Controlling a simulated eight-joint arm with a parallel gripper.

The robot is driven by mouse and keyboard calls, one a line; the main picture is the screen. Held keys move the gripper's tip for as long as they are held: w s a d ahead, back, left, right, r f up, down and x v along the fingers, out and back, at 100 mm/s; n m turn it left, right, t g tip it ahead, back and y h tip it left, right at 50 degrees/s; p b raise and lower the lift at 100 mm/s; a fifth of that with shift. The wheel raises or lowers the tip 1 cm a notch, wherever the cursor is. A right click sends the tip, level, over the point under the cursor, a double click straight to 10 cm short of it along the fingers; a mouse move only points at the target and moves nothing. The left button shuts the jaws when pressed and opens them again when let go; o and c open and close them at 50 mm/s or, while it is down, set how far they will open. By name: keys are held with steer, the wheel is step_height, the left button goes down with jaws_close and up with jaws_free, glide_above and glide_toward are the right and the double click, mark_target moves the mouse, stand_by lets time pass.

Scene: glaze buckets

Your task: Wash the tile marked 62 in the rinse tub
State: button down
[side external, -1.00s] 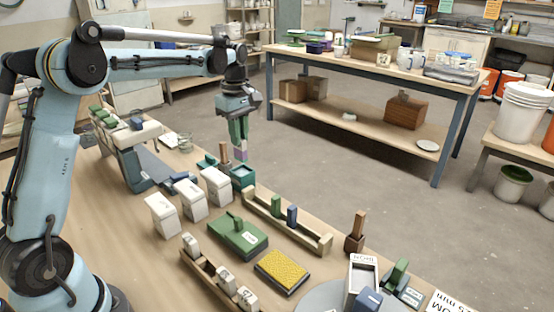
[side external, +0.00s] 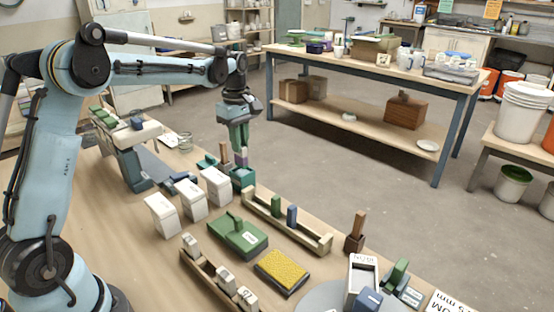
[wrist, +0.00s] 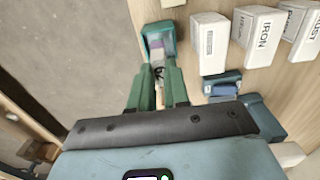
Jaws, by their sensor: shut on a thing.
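My gripper (side external: 239,147) points straight down, shut on a small tile (side external: 241,160) whose lower part is purple. The tile's lower end is down inside the green rinse tub (side external: 242,179), at the far edge of the workbench. In the wrist view, my gripper (wrist: 158,80) grips the tile (wrist: 157,54) by its pale upper part, and the purple end reaches into the teal tub (wrist: 147,30). A dark mark shows on the tile's pale part, but I cannot read it. The fingers hide part of the tile.
White boxes, one marked IRON (wrist: 258,33), stand beside the tub. A wooden rack (side external: 310,236) holding green and blue pieces, a green block (side external: 238,237), a yellow pad (side external: 281,269) and a front rack with pale tiles (side external: 225,280) lie nearer.

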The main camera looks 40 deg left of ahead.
mark_target(241, 160)
steer(key=shift+f, duration=3.15)
steer(key=shift+r, duration=0.15)
steer(key=shift+r, duration=0.2)
stand_by(0.4)
steer(key=shift+f, duration=0.2)
stand_by(0.8)
steer(key=shift+r, duration=0.2)
steer(key=shift+f, duration=0.3)
